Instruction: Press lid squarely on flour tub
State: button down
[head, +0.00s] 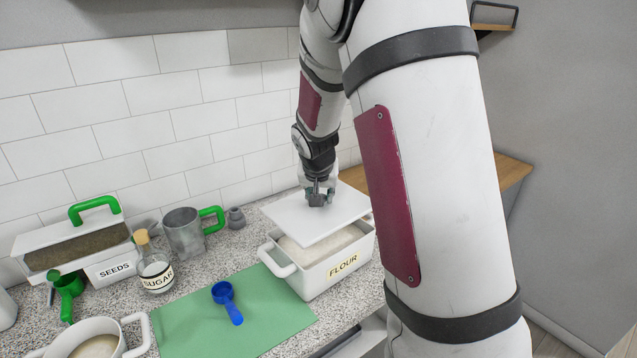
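The white flour tub (335,272), labelled FLOUR, stands on the counter right of centre with pale flour (330,248) showing inside. The flat white lid (290,222) is over the back part of the tub. It is set off toward the back left, so the front of the opening is uncovered. My gripper (318,198) is at the middle of the lid's top, with its fingers closed around what looks like a small grip there. The lid seems raised above the rim; its contact at the back is hidden.
A green mat (190,325) with a blue scoop (228,300) lies left of the tub. A sugar jar (157,273), a seeds box (85,250), a grey mug (183,235) and a white pot (95,335) stand further left. The tiled wall is behind.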

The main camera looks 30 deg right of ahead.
aim_at(321, 217)
jog(key=shift+s+r, duration=0.1)
jog(key=shift+s, duration=0.15)
jog(key=shift+f, duration=0.2)
jog(key=shift+f+b, duration=1.15)
jog(key=shift+f, duration=1.9)
jog(key=shift+f, duration=0.15)
jog(key=c, duration=0.8)
grip_release()
jog(key=shift+o, duration=0.2)
